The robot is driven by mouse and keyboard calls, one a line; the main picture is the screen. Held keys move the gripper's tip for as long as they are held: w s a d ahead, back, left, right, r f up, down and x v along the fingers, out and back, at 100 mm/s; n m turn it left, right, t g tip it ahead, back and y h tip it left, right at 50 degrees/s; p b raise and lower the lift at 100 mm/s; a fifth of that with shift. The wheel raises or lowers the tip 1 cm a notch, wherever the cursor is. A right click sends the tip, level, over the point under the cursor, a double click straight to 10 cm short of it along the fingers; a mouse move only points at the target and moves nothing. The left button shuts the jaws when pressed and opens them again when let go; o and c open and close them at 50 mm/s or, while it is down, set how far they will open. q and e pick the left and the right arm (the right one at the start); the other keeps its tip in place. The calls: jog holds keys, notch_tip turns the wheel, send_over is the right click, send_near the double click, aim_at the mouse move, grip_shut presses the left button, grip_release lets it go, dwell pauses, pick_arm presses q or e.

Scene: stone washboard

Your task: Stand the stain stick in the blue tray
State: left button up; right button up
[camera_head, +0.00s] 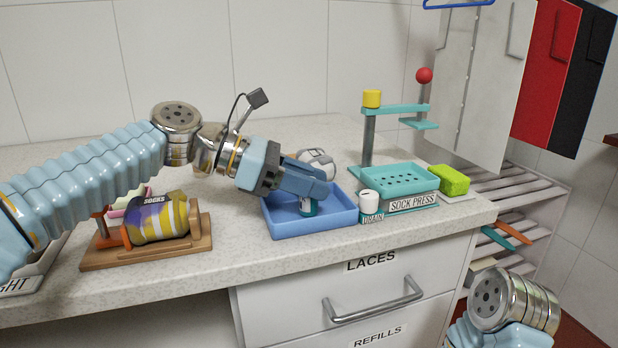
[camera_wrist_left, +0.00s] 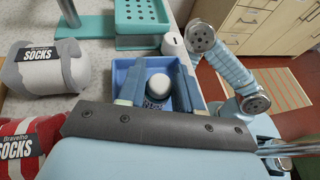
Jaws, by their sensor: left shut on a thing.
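The blue tray (camera_head: 335,222) stands on the counter near its front edge, and it also shows in the left wrist view (camera_wrist_left: 126,66). My left gripper (camera_head: 325,192) reaches over the tray from the left and is shut on the stain stick (camera_head: 308,208). The stick's white top (camera_wrist_left: 158,85) shows between the two fingers in the left wrist view. Its lower part shows below the fingers, inside the tray outline, and looks about upright. The fingers hide much of it, and I cannot tell whether its base touches the tray floor. My right gripper is out of view.
Right of the tray are a white drain pot (camera_head: 369,199) and the teal sock press (camera_head: 405,178), with a green sponge (camera_head: 449,180) beyond. A grey sock roll (camera_wrist_left: 48,70) lies behind the tray. A wooden stand with a purple-yellow sock roll (camera_head: 157,222) is at left.

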pick_arm(q)
jog(key=o, duration=1.1)
jog(key=shift+a, duration=0.1)
